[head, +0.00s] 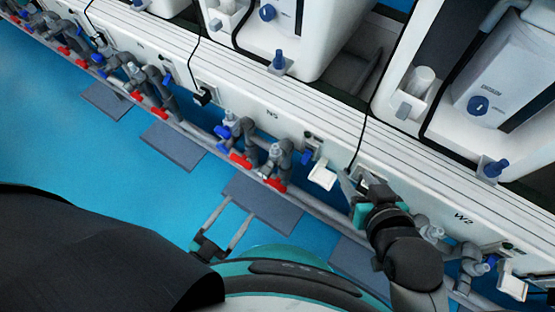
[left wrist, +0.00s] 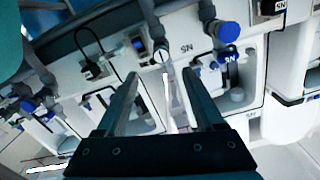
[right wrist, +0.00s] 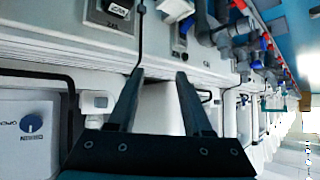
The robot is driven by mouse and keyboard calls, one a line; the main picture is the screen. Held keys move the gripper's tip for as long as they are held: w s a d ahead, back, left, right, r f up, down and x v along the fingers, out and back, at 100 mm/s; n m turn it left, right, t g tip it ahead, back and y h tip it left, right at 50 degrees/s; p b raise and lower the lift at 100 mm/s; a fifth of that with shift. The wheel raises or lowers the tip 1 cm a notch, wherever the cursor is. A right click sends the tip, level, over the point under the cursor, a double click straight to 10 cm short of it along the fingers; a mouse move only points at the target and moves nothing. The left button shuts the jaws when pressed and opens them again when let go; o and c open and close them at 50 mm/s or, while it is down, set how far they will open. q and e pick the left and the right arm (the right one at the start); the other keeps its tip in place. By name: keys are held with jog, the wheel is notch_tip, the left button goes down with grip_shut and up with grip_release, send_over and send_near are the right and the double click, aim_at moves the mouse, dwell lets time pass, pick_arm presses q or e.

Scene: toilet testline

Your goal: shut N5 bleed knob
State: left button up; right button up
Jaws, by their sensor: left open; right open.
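The N5 label (head: 272,113) is on the white bench front in the head view. Below it are grey pipes with blue knobs (head: 222,131) and red handles (head: 240,160); a blue part (head: 306,157) is to their right. I cannot tell which is the bleed knob. My left gripper (head: 226,214) is open and empty, in front of and below these pipes, apart from them. In the left wrist view a large blue knob (left wrist: 229,31) shows beyond the right finger. My right gripper (head: 352,186) is open at the bench front, right of N5; no held object shows.
White toilet units (head: 290,40) stand on the bench. A white holder (head: 322,177) juts out right of the N5 pipes. A black cable (head: 197,60) hangs to a socket (head: 205,97). Grey mats (head: 262,202) lie on the blue floor, which is open at left.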

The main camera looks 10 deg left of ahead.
aim_at(271, 164)
pick_arm(q)
jog(key=b+x, duration=0.3)
jog(key=x, duration=1)
jog(key=shift+r, duration=0.2)
jog(key=shift+x, duration=1.1)
pick_arm(e)
jog(key=a+r+t+y, duration=0.3)
jog(key=a+t, duration=0.1)
jog(key=t, duration=0.2)
jog(key=shift+a+r+m, duration=0.4)
jog(key=shift+s, duration=0.1)
pick_arm(q)
grip_shut()
